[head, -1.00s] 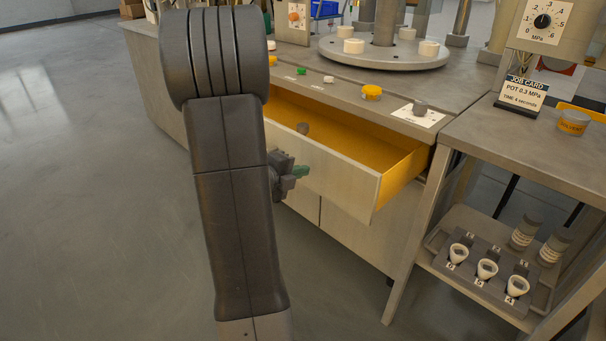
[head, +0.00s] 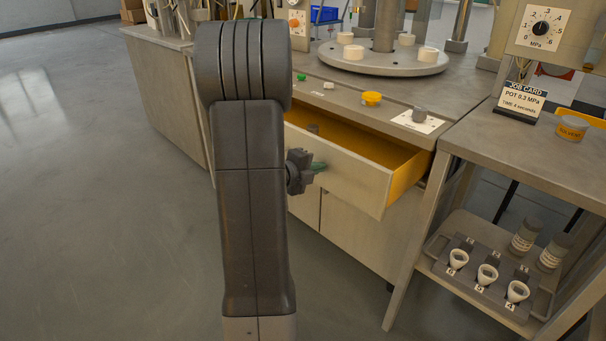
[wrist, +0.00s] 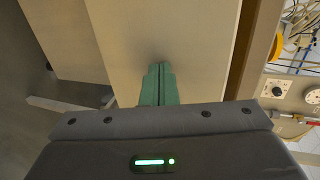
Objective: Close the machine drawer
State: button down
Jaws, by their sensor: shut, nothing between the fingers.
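The machine drawer (head: 345,180) stands open under the bench top, with a pale front and a yellow inside. A small dark grey object (head: 313,129) shows inside it. My gripper (head: 319,167) is at the outer face of the drawer front, left of its middle, partly hidden behind my arm. In the wrist view the green fingers (wrist: 158,84) are together and empty, pointing at the pale drawer front (wrist: 190,45). Their tips appear to touch it, though the exact contact is hard to see.
A side table (head: 530,160) stands close right of the drawer, with a tray of cups (head: 487,278) below. Floor at left is clear.

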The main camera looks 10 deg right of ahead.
jog(key=w+d+p, duration=0.1)
jog(key=w+d, duration=0.3)
jog(key=d, duration=0.2)
jog(key=w+d+p, duration=0.1)
jog(key=w+d, duration=0.3)
jog(key=d, duration=0.2)
jog(key=w+d+p, duration=0.2)
jog(key=w+d, duration=0.2)
jog(key=d, duration=0.3)
jog(key=shift+d, duration=0.2)
jog(key=shift+w+r, duration=0.1)
jog(key=shift+r, duration=0.05)
jog(key=shift+d+r, duration=0.1)
